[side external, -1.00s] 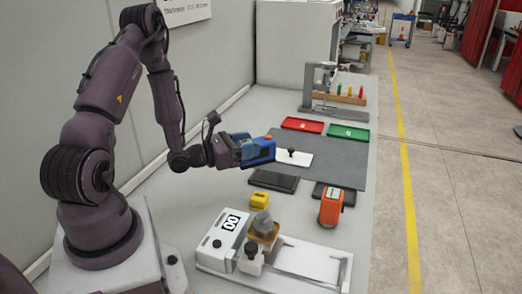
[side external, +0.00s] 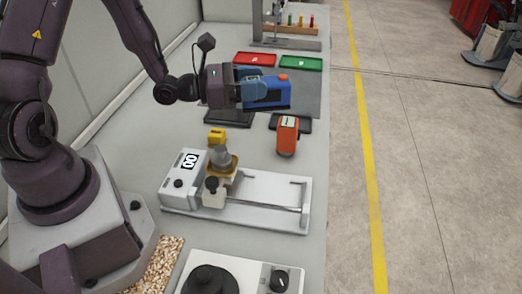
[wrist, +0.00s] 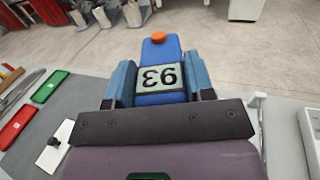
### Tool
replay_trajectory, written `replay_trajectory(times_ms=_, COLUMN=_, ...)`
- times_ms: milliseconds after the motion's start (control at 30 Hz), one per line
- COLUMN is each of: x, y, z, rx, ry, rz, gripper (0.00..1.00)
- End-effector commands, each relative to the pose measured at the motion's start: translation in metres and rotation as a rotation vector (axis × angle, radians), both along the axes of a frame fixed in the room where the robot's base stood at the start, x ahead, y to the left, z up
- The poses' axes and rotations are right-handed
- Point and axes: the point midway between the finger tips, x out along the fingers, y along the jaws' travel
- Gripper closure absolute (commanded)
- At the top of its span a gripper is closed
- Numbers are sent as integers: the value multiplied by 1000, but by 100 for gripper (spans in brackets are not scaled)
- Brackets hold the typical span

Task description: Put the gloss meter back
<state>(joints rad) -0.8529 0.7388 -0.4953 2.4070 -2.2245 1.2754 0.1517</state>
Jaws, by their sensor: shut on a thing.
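My gripper (side external: 243,89) is shut on a blue meter with an orange button, which I take to be the gloss meter (side external: 268,92). It is held level, in the air above the bench. In the wrist view the gloss meter (wrist: 160,93) sits between the two blue fingers, its display reading 93. A dark, empty flat pad (side external: 234,121) lies on the bench below and slightly left of it, partly hidden by my gripper.
An orange instrument (side external: 287,138) stands by a second dark pad (side external: 305,125). A yellow block (side external: 217,135) and a white coater (side external: 265,185) are nearer. Red (side external: 254,60) and green (side external: 301,63) trays lie behind, on or beside the grey mat (side external: 310,88).

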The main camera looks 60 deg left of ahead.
Motion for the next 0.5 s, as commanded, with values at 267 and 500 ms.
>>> replay_trajectory(times_ms=267, x=11, y=-6, z=14, rx=4, ry=-8, rz=52, gripper=90)
replay_trajectory(times_ms=500, x=21, y=-4, z=65, rx=7, ry=-11, rz=161, gripper=90)
